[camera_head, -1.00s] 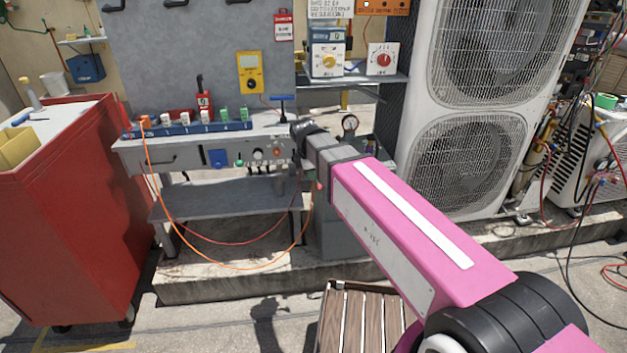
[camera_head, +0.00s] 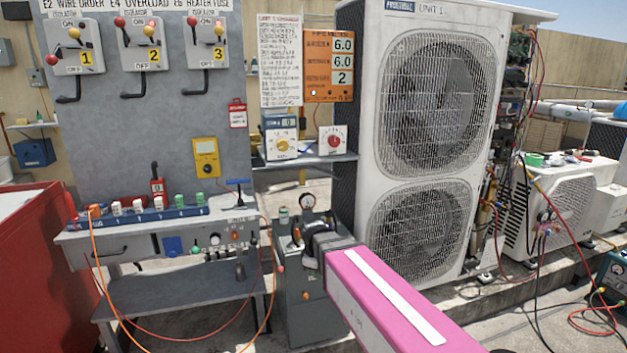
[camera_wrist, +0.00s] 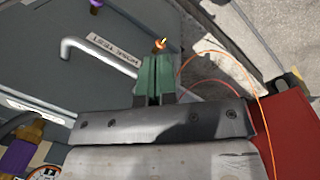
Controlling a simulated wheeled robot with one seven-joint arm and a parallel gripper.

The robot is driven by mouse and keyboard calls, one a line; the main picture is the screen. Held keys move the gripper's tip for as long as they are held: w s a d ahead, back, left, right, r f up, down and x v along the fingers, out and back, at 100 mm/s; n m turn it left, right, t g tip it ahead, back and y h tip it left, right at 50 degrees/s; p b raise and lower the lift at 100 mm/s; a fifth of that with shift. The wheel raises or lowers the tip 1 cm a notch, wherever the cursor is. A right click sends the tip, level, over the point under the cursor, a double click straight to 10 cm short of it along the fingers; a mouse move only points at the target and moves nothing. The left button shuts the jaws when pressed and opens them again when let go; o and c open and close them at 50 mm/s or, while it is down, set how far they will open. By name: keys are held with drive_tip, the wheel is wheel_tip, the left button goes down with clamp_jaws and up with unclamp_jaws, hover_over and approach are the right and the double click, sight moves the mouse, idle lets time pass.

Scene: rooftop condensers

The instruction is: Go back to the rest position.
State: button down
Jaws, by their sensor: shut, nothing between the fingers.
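My gripper (camera_wrist: 156,78) shows in the wrist view with its two green fingers close together and nothing held between them. In the head view my pink arm reaches from the bottom right toward the grey cabinet (camera_head: 310,312) beside the workbench, and the fingers are hidden behind the dark wrist.
The grey workbench (camera_head: 170,236) with a blue terminal strip stands left, with orange cables hanging from it. A red cabinet (camera_head: 35,265) is at far left. The tall condenser unit (camera_head: 425,130) stands right of my arm. Hoses and a smaller unit (camera_head: 560,205) are farther right.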

drive_tip(key=s+d+f+m, duration=0.3)
drive_tip(key=d+m, duration=0.3)
drive_tip(key=d, duration=0.3)
drive_tip(key=s+d+f+m+g+y, duration=0.1)
drive_tip(key=s+d+f+m, duration=0.2)
drive_tip(key=d+m, duration=0.3)
drive_tip(key=d+f, duration=0.1)
drive_tip(key=d, duration=0.2)
drive_tip(key=shift+s+d+f+m, duration=0.25)
drive_tip(key=shift+s+f+m, duration=0.1)
drive_tip(key=shift+s+m, duration=0.05)
drive_tip(key=w+a+r+n, duration=0.3)
drive_tip(key=a+r+n, duration=0.2)
drive_tip(key=a, duration=0.5)
drive_tip(key=w+a+r+n, duration=0.3)
drive_tip(key=a+r+n, duration=0.2)
drive_tip(key=a+n, duration=0.4)
drive_tip(key=w+a+r+n+h, duration=0.1)
drive_tip(key=w+a+r+n, duration=0.3)
drive_tip(key=a, duration=0.9)
drive_tip(key=shift+a+r+n, duration=0.1)
drive_tip(key=shift+r+n, duration=0.2)
drive_tip(key=shift+n, duration=0.4)
drive_tip(key=shift+r+n, duration=0.25)
drive_tip(key=shift+n, duration=0.45)
drive_tip(key=shift+a+r+n, duration=0.25)
drive_tip(key=shift+a+n, duration=0.05)
drive_tip(key=shift+a, duration=0.15)
